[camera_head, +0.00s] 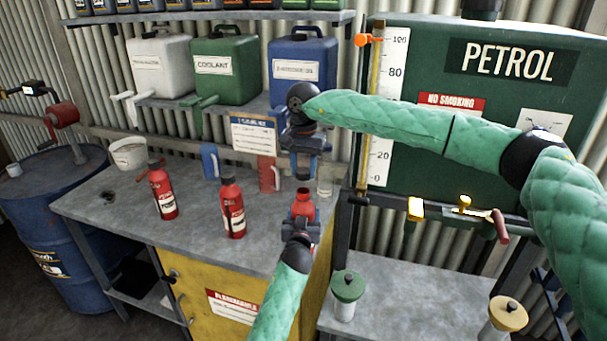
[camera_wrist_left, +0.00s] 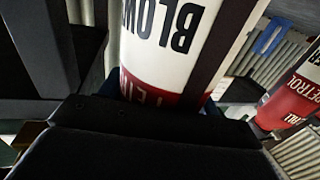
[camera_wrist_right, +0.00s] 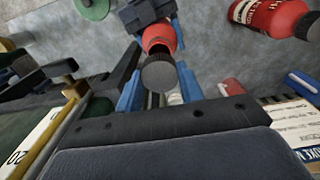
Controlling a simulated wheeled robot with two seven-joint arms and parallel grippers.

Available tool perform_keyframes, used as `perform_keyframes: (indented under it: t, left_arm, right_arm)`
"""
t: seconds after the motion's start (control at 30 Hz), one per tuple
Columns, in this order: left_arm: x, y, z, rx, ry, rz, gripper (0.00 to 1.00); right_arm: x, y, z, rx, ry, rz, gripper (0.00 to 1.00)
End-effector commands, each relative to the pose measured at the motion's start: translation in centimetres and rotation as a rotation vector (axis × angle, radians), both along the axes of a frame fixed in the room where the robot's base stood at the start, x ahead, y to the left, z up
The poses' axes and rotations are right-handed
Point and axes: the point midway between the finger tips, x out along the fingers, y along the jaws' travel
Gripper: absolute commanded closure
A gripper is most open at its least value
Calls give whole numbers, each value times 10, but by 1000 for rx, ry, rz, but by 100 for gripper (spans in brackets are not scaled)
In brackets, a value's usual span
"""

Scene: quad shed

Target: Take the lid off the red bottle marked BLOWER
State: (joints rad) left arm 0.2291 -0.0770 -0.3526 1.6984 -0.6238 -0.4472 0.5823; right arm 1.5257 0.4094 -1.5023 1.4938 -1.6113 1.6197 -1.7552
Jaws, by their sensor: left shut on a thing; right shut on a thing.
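The red BLOWER bottle (camera_head: 304,206) is held in my left gripper (camera_head: 299,228), above the bench's right end. Its white label with black letters fills much of the left wrist view (camera_wrist_left: 165,40). My right gripper (camera_head: 304,158) hangs right above the bottle top, pointing down. In the right wrist view its blue fingers (camera_wrist_right: 158,88) close around the round dark lid (camera_wrist_right: 158,72), with the bottle's red shoulder (camera_wrist_right: 160,38) behind it. In the head view a small gap seems to show between the right fingertips and the bottle's neck.
Two more red bottles, one left (camera_head: 163,193) and one nearer (camera_head: 232,210), stand on the grey bench (camera_head: 110,205). The green PETROL tank (camera_head: 500,95) is at right.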

Motion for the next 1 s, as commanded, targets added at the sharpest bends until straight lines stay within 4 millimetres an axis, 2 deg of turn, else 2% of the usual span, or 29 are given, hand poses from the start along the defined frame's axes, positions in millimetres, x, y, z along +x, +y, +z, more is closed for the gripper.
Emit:
perform_keyframes:
  t: [0.13,0.17,0.27,0.67,0.77,1.0]
  left_arm:
    - [0,0,0,0,-1,0,100]
    - [0,0,0,0,-1,0,32]
    - [0,0,0,0,0,0,12]
    - [-6,1,-2,-1,0,0,12]
    - [-18,2,-4,-1,0,-1,12]
    - [-63,7,-5,-2,0,-1,12]
  right_arm:
    - [0,0,0,0,0,0,90]
    - [0,0,0,0,0,0,90]
    - [0,0,0,0,0,0,90]
    - [0,0,-4,0,0,0,90]
    - [0,0,-10,0,0,0,90]
    - [0,0,-28,0,0,0,90]
